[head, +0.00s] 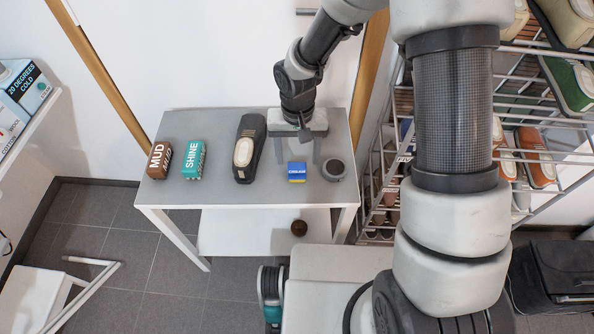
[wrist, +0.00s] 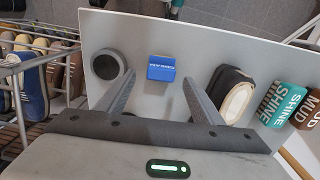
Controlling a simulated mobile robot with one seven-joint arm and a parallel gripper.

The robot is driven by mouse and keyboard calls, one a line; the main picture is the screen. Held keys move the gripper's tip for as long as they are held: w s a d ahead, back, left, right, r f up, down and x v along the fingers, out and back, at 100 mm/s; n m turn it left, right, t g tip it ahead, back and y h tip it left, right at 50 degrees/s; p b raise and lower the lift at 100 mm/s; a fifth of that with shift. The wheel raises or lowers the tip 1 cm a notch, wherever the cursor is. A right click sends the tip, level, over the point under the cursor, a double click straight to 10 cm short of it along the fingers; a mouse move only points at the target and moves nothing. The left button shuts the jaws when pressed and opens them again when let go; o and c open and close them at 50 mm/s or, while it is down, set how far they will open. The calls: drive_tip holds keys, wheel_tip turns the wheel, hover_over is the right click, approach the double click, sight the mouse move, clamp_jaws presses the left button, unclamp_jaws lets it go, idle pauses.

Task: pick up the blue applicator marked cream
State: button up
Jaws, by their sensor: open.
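The blue applicator (head: 297,172) is a small block with pale lettering too small to read surely. It sits on the grey table top (head: 215,128) near its front right part. My gripper (head: 298,158) is open and empty, pointing down just behind the block in the head view. In the wrist view the blue applicator (wrist: 161,68) lies ahead of my gripper (wrist: 159,82), roughly centred between the two spread fingertips, with none seen closing on it.
A dark round tin (head: 333,170) stands close right of the block. A black shoe (head: 248,150) lies to its left, then a teal SHINE brush (head: 194,160) and a brown MUD brush (head: 159,160). A shoe rack (head: 400,185) stands right of the table.

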sight(297, 166)
drive_tip(key=f, duration=0.5)
drive_tip(key=shift+s+b, duration=0.3)
drive_tip(key=shift+b, duration=0.1)
drive_tip(key=c, duration=1.1)
wheel_tip(297, 166, up, 10)
drive_tip(key=shift+r+p, duration=0.1)
drive_tip(key=shift+p, duration=0.8)
drive_tip(key=o, duration=0.4)
drive_tip(key=c, duration=0.3)
